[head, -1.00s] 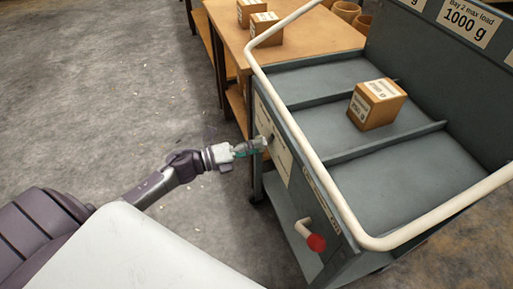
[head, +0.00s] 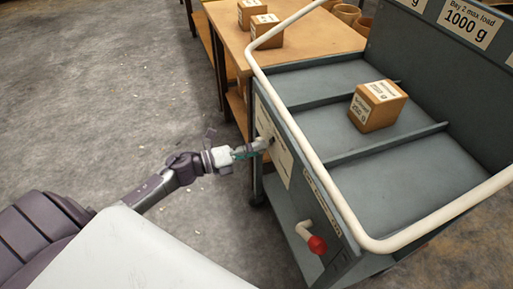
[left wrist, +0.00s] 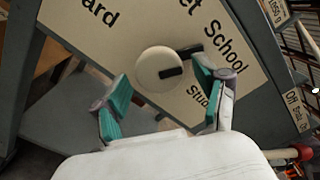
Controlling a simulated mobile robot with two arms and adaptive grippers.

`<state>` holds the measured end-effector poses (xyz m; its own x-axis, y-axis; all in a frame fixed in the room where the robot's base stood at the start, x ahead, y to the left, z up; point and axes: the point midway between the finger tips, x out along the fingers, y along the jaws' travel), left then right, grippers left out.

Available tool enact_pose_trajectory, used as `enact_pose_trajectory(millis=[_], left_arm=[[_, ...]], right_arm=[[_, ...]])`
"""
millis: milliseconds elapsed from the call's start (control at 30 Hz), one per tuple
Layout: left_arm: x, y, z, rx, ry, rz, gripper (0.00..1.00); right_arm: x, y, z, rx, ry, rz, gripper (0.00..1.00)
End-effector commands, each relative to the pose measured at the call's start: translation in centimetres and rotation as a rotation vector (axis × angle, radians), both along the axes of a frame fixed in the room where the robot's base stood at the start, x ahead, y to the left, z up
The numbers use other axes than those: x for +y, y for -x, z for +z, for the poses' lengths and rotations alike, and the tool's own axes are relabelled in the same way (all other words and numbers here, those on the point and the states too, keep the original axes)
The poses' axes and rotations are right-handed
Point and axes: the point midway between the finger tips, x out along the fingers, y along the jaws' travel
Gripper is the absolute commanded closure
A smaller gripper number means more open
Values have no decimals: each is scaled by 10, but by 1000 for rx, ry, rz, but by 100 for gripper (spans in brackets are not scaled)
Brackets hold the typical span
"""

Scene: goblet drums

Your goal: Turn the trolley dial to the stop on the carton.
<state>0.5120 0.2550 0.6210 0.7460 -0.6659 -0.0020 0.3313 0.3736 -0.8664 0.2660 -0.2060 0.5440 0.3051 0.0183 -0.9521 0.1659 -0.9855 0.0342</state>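The trolley dial (left wrist: 155,70) is a pale round knob with a black pointer on the trolley's label panel (left wrist: 125,35). In the left wrist view the pointer points right, towards the word "School"; other words are partly cut off. My left gripper (left wrist: 163,98) is open, its two green-padded fingers apart on either side below the dial, not closed on it. In the head view the left gripper (head: 262,146) is at the trolley's side panel and largely hides the dial. The carton (head: 376,107) sits in the trolley's middle bay; its label is too small to read surely. My right gripper is out of view.
The grey trolley (head: 400,165) has a white rail and bay dividers. A red-tipped lever (head: 317,244) sticks out of its near side. A wooden table (head: 300,40) with cartons (head: 266,30) stands behind. The floor (head: 90,100) at left is clear.

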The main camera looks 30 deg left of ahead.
Motion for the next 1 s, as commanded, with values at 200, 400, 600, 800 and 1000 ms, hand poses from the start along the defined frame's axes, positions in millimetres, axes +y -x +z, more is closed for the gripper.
enact_pose_trajectory(millis=[200,400,600,800,1000], left_arm=[[2,2,1,0,0,1,28],[21,23,-1,3,-1,1,28],[50,57,-1,3,-1,1,28],[72,80,0,1,0,1,28],[80,89,0,-1,-1,0,28]], right_arm=[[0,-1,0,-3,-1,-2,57],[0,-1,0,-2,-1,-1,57],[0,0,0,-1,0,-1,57],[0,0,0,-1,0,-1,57],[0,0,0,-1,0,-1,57]])
